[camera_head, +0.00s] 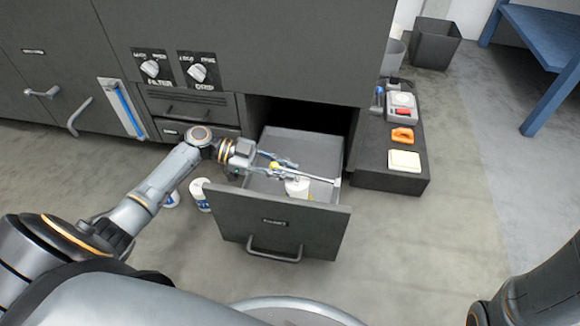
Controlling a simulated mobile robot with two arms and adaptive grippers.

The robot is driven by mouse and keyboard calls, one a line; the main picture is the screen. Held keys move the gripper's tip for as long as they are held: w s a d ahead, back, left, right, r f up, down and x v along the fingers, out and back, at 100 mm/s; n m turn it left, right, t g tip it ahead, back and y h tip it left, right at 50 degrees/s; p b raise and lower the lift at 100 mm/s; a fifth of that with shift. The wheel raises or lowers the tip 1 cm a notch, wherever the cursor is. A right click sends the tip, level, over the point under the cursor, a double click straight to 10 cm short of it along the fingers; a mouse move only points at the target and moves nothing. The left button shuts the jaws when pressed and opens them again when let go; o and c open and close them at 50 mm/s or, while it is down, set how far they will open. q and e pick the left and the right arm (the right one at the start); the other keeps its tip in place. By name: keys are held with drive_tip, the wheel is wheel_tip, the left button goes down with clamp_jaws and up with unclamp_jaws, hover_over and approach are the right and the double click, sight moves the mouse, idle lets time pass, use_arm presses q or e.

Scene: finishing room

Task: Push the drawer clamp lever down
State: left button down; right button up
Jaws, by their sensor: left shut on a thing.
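My left gripper (286,168) reaches in from the left over the open drawer (232,212). It is shut on the drawer clamp lever (321,179), a thin grey bar that runs right from the fingers to the drawer's right wall. The bar lies close to level. The fingers hide the lever's gripped part. A small yellow part (274,165) shows between the fingers; I cannot tell what it belongs to. A white object (297,188) is in the drawer below the fingers. My right gripper is out of view; only part of that arm shows at lower right.
The drawer sticks out of a dark cabinet (250,50) with two knobs (150,68). White containers (199,195) stand on the floor left of the drawer. A low dark unit (390,178) at right carries an orange item (402,135) and a cream block (404,160).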

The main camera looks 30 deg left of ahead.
use_arm(q)
drive_tip(key=shift+f+h+b, duration=0.3)
drive_tip(key=shift+f, duration=0.1)
drive_tip(key=c, duration=1.4)
unclamp_jaws()
drive_tip(key=shift+o, duration=0.2)
drive_tip(key=v, duration=1.2)
drive_tip(key=shift+s, duration=0.1)
